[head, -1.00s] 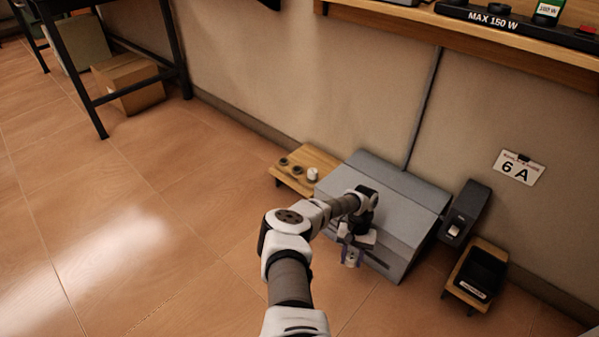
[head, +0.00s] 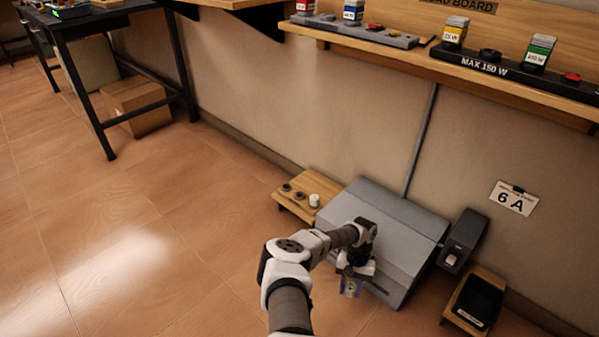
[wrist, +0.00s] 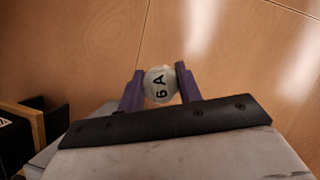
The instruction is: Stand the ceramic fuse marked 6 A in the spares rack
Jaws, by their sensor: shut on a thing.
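The white ceramic fuse marked 6 A (wrist: 160,85) is between the two purple fingers of my gripper (wrist: 160,88) in the wrist view, its marked end facing the camera. In the head view my gripper (head: 351,287) is low at the front of the grey sloped box, and the fuse is hard to make out there. A low wooden rack (head: 318,184), likely the spares rack, stands on the floor left of the box. It has two dark round seats and a white fuse-like piece (head: 314,200) at its right. My gripper is apart from it, to the right and nearer.
The grey sloped box (head: 395,225) stands against the wall beside my gripper. Right of it are a dark switch unit (head: 464,240) and a wooden stand with a black tray (head: 480,300). A 6 A sign (head: 514,198) hangs on the wall. The tiled floor at left is open.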

